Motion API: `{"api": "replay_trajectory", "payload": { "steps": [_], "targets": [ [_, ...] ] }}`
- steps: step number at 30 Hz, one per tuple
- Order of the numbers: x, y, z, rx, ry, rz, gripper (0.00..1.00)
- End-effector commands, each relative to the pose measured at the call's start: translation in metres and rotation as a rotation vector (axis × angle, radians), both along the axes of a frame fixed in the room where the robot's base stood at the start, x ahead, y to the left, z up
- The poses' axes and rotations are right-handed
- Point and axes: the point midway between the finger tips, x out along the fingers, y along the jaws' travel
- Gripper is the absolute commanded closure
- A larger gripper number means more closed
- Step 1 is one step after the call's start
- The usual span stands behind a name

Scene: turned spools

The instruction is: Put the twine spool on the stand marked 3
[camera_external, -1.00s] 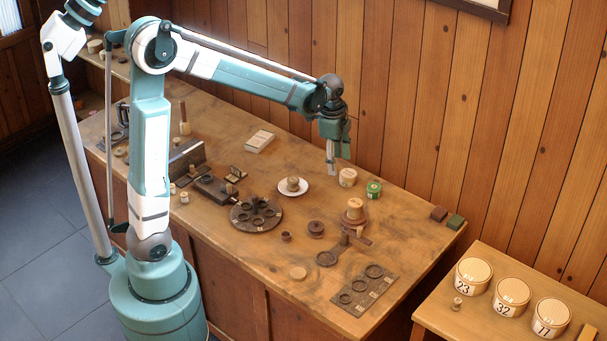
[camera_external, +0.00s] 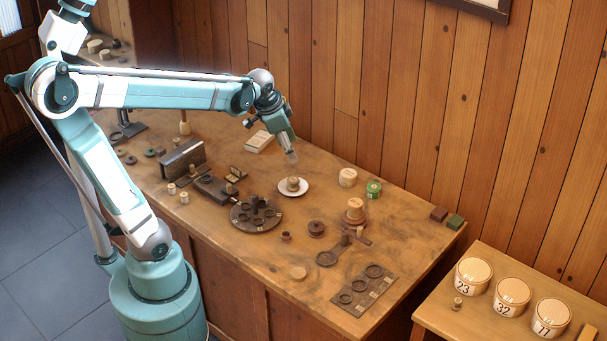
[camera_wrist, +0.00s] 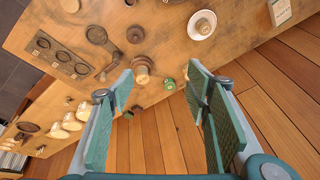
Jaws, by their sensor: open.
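My gripper (camera_external: 291,156) is open and empty, in the air above and behind the white saucer; its spread fingers (camera_wrist: 160,88) also show in the wrist view. A tan spool (camera_external: 293,183) sits on the saucer and shows in the wrist view (camera_wrist: 203,26). Another tan spool (camera_external: 355,205) sits on a brown round base and shows in the wrist view (camera_wrist: 141,68). I cannot tell which is the twine spool. A dark plate (camera_external: 345,299) with three rings and small pale labels lies at the front right. Its marks are too small to read, so I cannot identify stand 3.
A dark round holder (camera_external: 256,226) with several rings, a dark spool (camera_external: 316,228) and a ringed paddle (camera_external: 326,259) lie in front. Numbered canisters (camera_external: 512,297) stand on the side table.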

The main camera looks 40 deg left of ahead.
Motion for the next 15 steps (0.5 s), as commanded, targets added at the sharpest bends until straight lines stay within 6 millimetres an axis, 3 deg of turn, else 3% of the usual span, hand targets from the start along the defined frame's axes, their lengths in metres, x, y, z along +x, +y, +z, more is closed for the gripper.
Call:
{"api": "replay_trajectory", "payload": {
  "steps": [15],
  "targets": [
    [-0.076, 0.036, 0.006, -0.122, -0.118, 0.3, 0.52]
  ]
}}
